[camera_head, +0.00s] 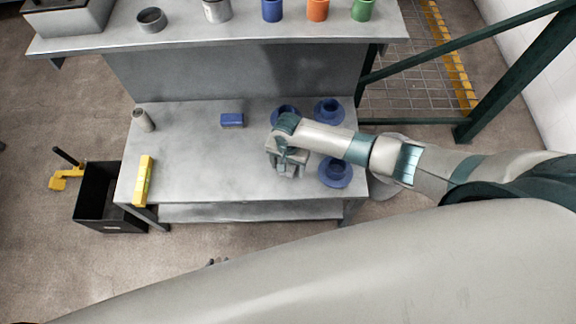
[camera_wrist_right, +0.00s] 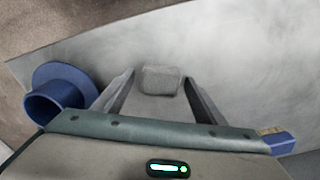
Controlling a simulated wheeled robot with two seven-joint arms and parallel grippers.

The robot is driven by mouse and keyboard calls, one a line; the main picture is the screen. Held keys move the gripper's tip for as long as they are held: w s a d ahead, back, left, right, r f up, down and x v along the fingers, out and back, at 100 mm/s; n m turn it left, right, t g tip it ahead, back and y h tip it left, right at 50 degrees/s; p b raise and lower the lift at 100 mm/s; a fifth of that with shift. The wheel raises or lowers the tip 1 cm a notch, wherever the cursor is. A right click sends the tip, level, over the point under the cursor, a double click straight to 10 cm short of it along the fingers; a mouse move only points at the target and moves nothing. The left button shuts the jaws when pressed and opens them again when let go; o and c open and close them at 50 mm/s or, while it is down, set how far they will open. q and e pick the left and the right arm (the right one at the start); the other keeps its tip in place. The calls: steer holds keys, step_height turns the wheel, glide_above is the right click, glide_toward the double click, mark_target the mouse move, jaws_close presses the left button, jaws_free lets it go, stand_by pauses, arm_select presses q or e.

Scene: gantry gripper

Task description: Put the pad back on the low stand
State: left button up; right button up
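A small grey rounded block (camera_wrist_right: 160,80), possibly the pad, lies between and just beyond the fingertips of my right gripper (camera_wrist_right: 160,88) in the right wrist view. The fingers are open, with narrow gaps beside the block. In the head view, my right gripper (camera_head: 288,168) hangs over the right part of the bench and I cannot make out the block there. I cannot tell which thing is the low stand.
Blue flanged pieces stand on the right of the bench (camera_head: 200,160), one (camera_head: 335,172) near the front. A grey cylinder (camera_head: 143,120) and yellow bar (camera_head: 144,180) stand left. Coloured cups line the upper shelf (camera_head: 185,38). A black bin (camera_head: 98,195) is on the floor. The bench's middle is clear.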

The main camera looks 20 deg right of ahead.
mark_target(288, 168)
steer(key=shift+r, duration=0.15)
step_height(288, 168, up, 12)
steer(key=shift+p, duration=0.35)
stand_by(0.3)
stand_by(1.6)
